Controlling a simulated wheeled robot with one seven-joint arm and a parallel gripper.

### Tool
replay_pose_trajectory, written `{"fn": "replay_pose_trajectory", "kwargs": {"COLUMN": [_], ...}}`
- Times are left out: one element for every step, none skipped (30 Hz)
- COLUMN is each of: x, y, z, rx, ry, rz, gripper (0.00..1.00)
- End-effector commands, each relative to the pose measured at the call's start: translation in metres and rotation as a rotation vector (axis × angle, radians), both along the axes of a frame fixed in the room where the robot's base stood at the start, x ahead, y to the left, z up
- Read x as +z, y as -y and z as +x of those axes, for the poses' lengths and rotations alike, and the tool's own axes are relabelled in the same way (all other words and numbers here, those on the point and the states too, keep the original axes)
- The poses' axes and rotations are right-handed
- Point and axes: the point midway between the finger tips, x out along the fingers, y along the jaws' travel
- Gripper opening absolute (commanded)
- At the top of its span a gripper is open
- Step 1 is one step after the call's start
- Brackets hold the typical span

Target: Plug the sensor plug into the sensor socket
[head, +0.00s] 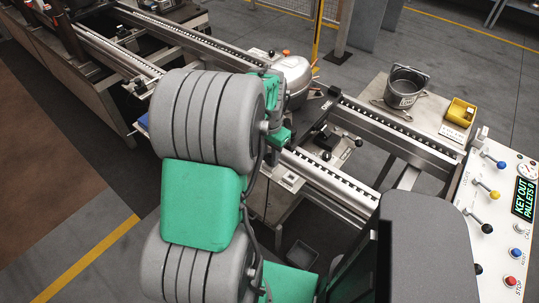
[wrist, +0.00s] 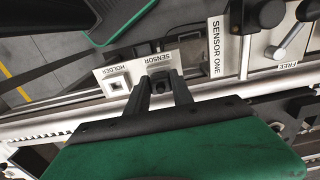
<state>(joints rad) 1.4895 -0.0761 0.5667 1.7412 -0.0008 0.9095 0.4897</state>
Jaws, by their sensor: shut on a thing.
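In the wrist view my gripper (wrist: 161,84) is shut, with its two dark fingers either side of a small dark block, the sensor plug (wrist: 161,74). The plug is at the plate marked SENSOR (wrist: 158,59), where the sensor socket is hidden behind the plug and fingertips. I cannot tell how deep the plug sits, or whether it only touches. Left of it is the plate marked HOLDER (wrist: 112,80), with a pale square opening that looks empty. In the head view my arm hides the fingertips and the plug.
A SENSOR ONE sign (wrist: 216,45) and a lever marked FREE (wrist: 280,50) stand right of the plug. A bucket (head: 405,88) and yellow bin (head: 460,112) stand on a side table.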

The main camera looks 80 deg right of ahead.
Motion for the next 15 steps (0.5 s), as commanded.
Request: {"fn": "replay_pose_trajectory", "kwargs": {"x": [-0.0023,-0.003,-0.004,-0.0048,-0.0056,-0.0065,-0.0073,-0.008,-0.007,-0.0069,-0.0068,-0.0068,-0.0068,-0.0068,-0.0067], "y": [-0.0001,-0.0001,-0.0001,-0.0001,-0.0001,-0.0001,-0.0002,-0.0002,-0.0001,-0.0001,-0.0001,-0.0001,-0.0001,-0.0001,-0.0001], "z": [-0.0001,-0.0001,-0.0001,0.0,0.0,0.0,0.0,0.0,0.0,0.0,0.0,0.0,0.0,0.0,0.0], "rx": [0.0,0.0,0.0,0.0,0.0,0.0,0.0,0.0,0.0,0.0,0.0,0.0,0.0,0.0,0.0], "ry": [0.0,0.0,0.0,0.0,0.0,0.0,0.0,0.0,0.0,0.0,0.0,0.0,0.0,0.0,0.0], "rz": [0.0,0.0,0.0,0.0,0.001,0.0,0.001,0.001,0.0,0.0,0.0,0.0,0.0,0.0,0.0], "gripper": [0.0,0.0,0.0,0.0,0.0,0.0,0.0,0.0,0.3,0.33,0.35,0.38,0.41,0.43,0.47]}}
